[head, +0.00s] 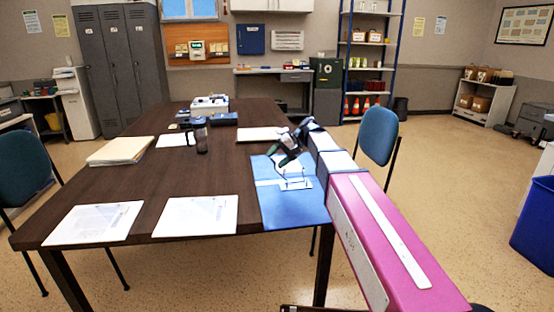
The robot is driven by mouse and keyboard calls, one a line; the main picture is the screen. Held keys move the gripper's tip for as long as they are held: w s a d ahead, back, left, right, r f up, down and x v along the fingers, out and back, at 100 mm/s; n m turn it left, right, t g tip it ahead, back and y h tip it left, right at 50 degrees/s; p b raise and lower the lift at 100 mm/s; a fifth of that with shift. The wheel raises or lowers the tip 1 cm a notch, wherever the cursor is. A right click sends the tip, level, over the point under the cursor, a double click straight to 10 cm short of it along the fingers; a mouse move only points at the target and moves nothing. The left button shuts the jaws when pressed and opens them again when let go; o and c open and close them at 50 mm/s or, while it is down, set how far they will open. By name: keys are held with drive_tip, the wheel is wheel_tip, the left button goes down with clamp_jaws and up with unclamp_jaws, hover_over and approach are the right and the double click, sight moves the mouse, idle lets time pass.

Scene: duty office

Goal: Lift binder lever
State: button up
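An open blue binder (300,213) lies flat at the right front edge of the dark brown table. Its metal lever mechanism (294,184) shows in the middle of the binder, with thin pale wire parts standing up from it. My gripper (284,158) is over the back part of the binder, just above and behind the mechanism. It is small and dark here, so I cannot tell whether its fingers are apart or touch the lever. My arm reaches in from the lower right and hides part of the binder's right side.
The dark table (140,190) also bears white sheets (195,215), a paper stack (120,150), a dark cup (200,137) and a white device (210,104). Blue chairs (378,134) stand at both sides. A blue bin (535,225) is at the right. The floor between is clear.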

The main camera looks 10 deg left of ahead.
drive_tip(key=v, duration=1.1)
idle(0.4)
